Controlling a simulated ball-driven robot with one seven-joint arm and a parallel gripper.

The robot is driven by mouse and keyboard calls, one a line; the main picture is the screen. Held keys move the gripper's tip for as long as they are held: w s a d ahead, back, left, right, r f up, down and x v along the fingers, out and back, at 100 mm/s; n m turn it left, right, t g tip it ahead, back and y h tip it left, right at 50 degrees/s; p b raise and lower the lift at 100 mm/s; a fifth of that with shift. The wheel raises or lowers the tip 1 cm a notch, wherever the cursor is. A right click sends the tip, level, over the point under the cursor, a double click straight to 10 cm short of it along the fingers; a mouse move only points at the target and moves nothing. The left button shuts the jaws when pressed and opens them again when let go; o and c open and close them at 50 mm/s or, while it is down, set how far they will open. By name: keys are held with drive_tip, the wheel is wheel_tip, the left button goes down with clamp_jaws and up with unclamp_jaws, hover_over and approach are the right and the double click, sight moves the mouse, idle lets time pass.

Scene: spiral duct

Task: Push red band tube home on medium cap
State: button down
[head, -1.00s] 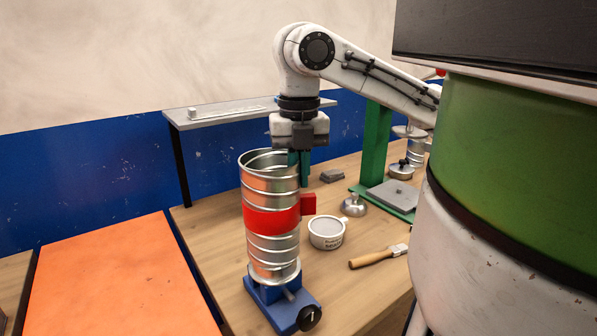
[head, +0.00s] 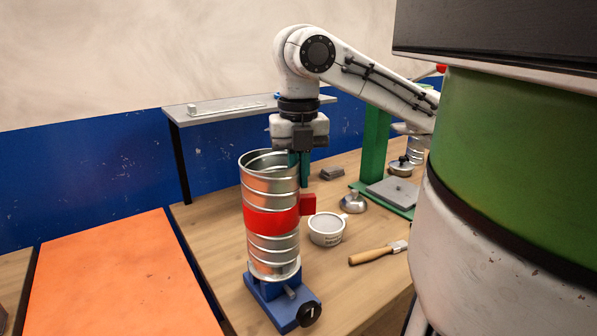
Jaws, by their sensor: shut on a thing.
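The red band tube (head: 270,247) is a ribbed silver spiral duct with a red band (head: 270,219) and a red block on its right side. It stands upright on a blue clamp base (head: 284,303) with a black knob. My gripper (head: 299,168) points down at the tube's right rim, its dark green fingers shut on the tube wall. One finger shows outside the wall. The cap in the clamp is mostly hidden by the tube; a pale ring shows at the tube's lower end.
A white tub (head: 327,229), a metal knobbed lid (head: 352,203) and a wooden-handled brush (head: 375,254) lie right of the tube. A green press stand (head: 374,150) is behind. A grey shelf (head: 235,108) stands back left; an orange surface (head: 122,280) is at left.

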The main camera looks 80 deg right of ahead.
sight(298, 188)
drive_tip(key=shift+f+b, duration=0.9)
drive_tip(key=shift+f, duration=0.75)
drive_tip(key=c, duration=1.2)
unclamp_jaws()
drive_tip(key=shift+r, duration=0.1)
wheel_tip(298, 188, up, 11)
drive_tip(key=shift+f+p, duration=0.15)
drive_tip(key=shift+p, duration=0.55)
